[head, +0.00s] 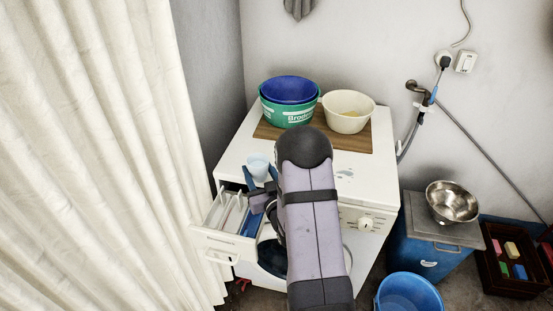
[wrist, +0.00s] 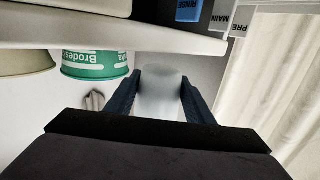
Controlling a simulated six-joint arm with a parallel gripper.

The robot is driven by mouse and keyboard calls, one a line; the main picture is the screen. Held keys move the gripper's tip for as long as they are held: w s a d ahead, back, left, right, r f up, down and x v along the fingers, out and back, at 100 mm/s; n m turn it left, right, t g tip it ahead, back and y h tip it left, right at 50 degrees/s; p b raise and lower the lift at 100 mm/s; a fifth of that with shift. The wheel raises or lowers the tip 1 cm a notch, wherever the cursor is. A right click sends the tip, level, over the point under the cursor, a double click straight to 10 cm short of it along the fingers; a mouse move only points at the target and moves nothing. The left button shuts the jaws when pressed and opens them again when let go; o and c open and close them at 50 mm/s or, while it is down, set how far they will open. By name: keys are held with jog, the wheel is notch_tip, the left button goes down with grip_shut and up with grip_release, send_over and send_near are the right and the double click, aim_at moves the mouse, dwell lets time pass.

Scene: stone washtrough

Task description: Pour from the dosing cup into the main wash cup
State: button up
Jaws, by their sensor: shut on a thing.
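A pale, translucent dosing cup (head: 258,165) is held between the two dark blue fingers of my gripper (head: 260,176), above the machine's left front edge. In the wrist view the cup (wrist: 160,98) fills the gap between the fingers of my gripper (wrist: 160,88). It looks roughly upright in the head view; its contents cannot be made out. The pulled-out detergent drawer (head: 214,246) lies below and in front of the cup, with white compartments and a blue part. Labels RINSE, MAIN (wrist: 222,19) and PRE show in the wrist view; the main wash cup itself cannot be singled out.
A green tub (head: 287,116) holding a blue bowl and a cream bowl (head: 347,122) stand on a wooden board on the white washing machine (head: 352,184). A curtain (head: 90,150) hangs left of the drawer. A blue bucket (head: 409,293) and steel bowl (head: 452,202) are right.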

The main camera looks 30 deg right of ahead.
jog(key=shift+s+a+f+n+y+b, duration=0.2)
jog(key=shift+s+a+f+n+y, duration=0.3)
jog(key=shift+a+f+y, duration=0.35)
jog(key=shift+s+a+f+n+y+b, duration=0.2)
jog(key=shift+s+a+f+n+y, duration=0.3)
jog(key=shift+a, duration=0.5)
jog(key=shift+s+a+f+n+y+b, duration=0.2)
jog(key=shift+s+a+f+n+y, duration=0.25)
jog(key=shift+a+f+y, duration=0.4)
jog(key=shift+a+r, duration=0.1)
jog(key=shift+r, duration=0.05)
jog(key=shift+a, duration=0.15)
